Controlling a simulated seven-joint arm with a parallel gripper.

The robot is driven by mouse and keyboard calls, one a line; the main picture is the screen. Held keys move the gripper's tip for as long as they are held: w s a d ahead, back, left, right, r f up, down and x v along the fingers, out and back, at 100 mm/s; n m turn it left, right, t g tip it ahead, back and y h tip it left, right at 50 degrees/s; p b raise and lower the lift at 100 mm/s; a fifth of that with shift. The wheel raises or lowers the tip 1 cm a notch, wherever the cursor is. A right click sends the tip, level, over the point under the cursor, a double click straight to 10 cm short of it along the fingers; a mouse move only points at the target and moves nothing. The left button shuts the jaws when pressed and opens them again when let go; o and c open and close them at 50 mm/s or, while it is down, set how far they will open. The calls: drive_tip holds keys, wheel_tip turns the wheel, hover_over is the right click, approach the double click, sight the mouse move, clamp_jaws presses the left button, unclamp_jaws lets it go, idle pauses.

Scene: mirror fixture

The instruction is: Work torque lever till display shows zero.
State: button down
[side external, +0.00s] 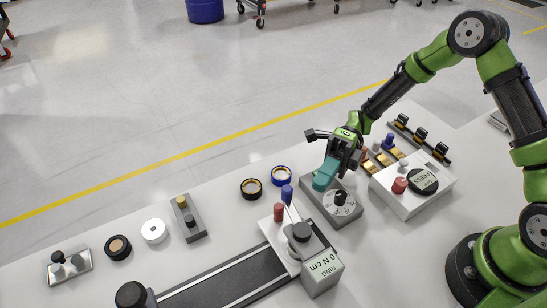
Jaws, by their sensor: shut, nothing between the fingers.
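A white box with a printed face (323,266) stands at the front centre; its text looks like "RING" and "0 N cm", too small to read surely. I cannot tell which part is the torque lever. My gripper (333,170) is shut, pointing down over a grey box with a dial (343,205). A teal block (325,174) shows at its fingertips; whether they touch is unclear.
A white box with a round black display (423,180) and red knob (399,185) stands at right. Brass blocks and a black rack (420,137) lie behind it. A black rail (230,279) runs left of the plate. Rings and small fixtures lie left; bare table separates them.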

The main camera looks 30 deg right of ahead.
sight(295, 211)
drive_tip(key=shift+w+a, duration=0.35)
drive_tip(key=shift+a, duration=0.55)
drive_tip(key=shift+w+a, duration=0.3)
drive_tip(key=shift+a, duration=0.6)
